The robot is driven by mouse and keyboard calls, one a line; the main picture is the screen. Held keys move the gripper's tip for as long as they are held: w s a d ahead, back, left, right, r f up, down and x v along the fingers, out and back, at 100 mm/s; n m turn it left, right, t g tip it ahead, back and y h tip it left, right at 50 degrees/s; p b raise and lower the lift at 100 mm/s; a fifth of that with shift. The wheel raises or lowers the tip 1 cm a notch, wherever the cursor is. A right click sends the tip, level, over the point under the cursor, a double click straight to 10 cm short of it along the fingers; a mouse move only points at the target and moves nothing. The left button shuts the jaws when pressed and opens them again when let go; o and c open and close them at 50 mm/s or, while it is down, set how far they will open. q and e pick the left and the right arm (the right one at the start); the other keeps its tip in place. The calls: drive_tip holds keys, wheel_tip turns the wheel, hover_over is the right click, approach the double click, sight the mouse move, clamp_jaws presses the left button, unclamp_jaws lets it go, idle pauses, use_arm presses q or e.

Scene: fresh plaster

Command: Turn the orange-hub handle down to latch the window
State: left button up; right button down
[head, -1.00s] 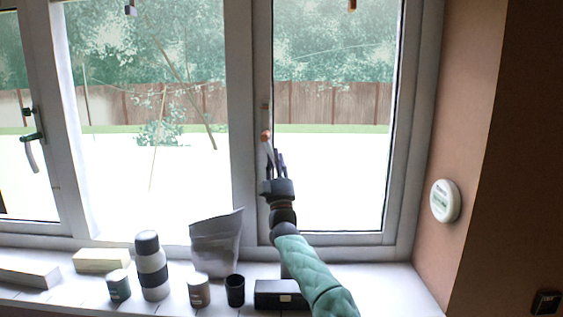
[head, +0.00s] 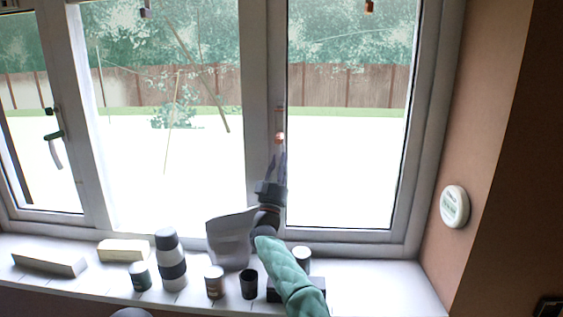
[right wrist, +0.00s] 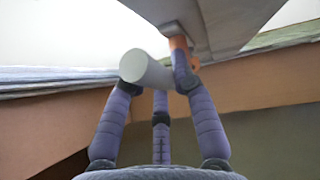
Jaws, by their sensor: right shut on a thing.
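The orange-hub handle (head: 280,138) is on the upright frame at the left of the right-hand pane. My right gripper (head: 276,160) reaches up from the sill, its fingers just below the orange hub, and mostly hides the lever. In the right wrist view, the handle's pale grey lever (right wrist: 146,68) sits end-on between my gripper's fingers (right wrist: 160,85), which are shut on it. The orange hub (right wrist: 180,46) shows behind the right finger. The lever's exact angle is hard to tell. My left gripper is not in view.
The sill holds a banded bottle (head: 171,262), a grey pouch (head: 230,240), a black cup (head: 249,284), small jars and a dark box (head: 314,284) below my right arm. Another handle (head: 55,145) is on the left window. A white round device (head: 454,206) is on the right wall.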

drive_tip(key=shift+a+f, duration=0.15)
drive_tip(key=shift+f, duration=0.05)
drive_tip(key=c, duration=1)
unclamp_jaws()
drive_tip(key=shift+w, duration=0.1)
drive_tip(key=shift+r, duration=0.1)
drive_tip(key=shift+v, duration=6.05)
